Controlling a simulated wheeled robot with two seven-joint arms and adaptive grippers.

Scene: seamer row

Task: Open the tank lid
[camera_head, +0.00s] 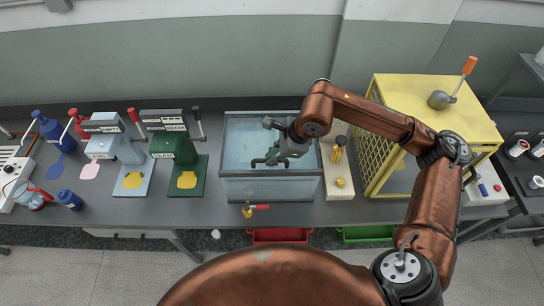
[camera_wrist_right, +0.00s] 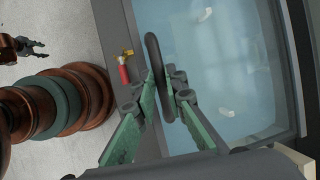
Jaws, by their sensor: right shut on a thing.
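The glass tank (camera_head: 238,187) stands on the dark counter in the middle of the head view, with pale blue water inside. My right gripper (camera_head: 268,160) is over the tank top. In the right wrist view its green-padded fingers (camera_wrist_right: 166,98) are shut on a dark curved handle (camera_wrist_right: 152,48), near the tank's front edge. I cannot tell whether the clear lid is raised. My left gripper (camera_wrist_right: 38,50) is small in the wrist view, away from the tank, its fingers apart and empty. It does not show in the head view.
A brass valve with a red handle (camera_head: 261,207) sticks out below the tank's front. A green machine (camera_head: 172,145) stands left of the tank. A board with yellow fittings (camera_head: 340,183) and a yellow cage (camera_head: 432,90) stand to the right. The wall is close behind.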

